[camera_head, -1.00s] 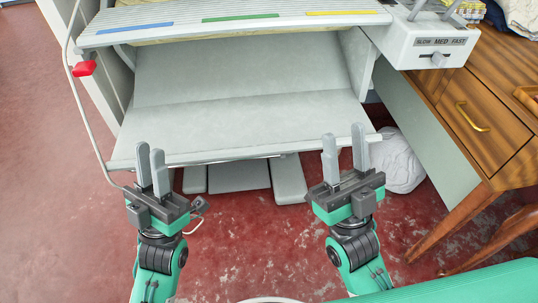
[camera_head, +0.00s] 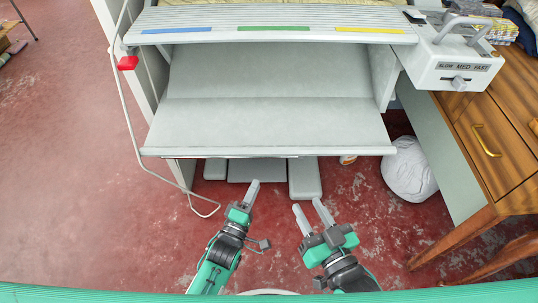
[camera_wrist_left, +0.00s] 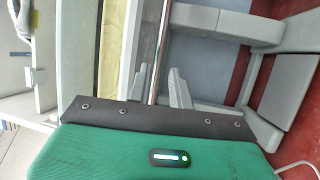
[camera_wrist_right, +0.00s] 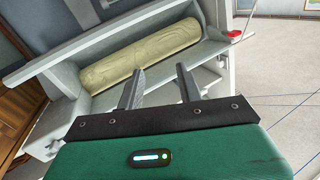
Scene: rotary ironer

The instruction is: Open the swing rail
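The white ironer's board (camera_head: 275,22) carries blue, green and yellow strips. A thin pale tubular rail (camera_head: 131,90) runs down the ironer's left side to a loop near the floor; I cannot tell for sure that it is the swing rail. A red piece (camera_head: 128,62) sits at its upper part and also shows in the right wrist view (camera_wrist_right: 234,34). My left gripper (camera_head: 253,187) is open and empty below the lower shelf; a chrome bar (camera_wrist_left: 161,45) appears between its fingers in the left wrist view. My right gripper (camera_head: 311,205) is open and empty, further right.
The grey shelf (camera_head: 270,125) juts out in front. Grey pedals (camera_head: 305,178) lie on the red floor below it. A white bundle (camera_head: 409,170) and a wooden desk (camera_head: 485,150) stand at the right. The floor at the left is free.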

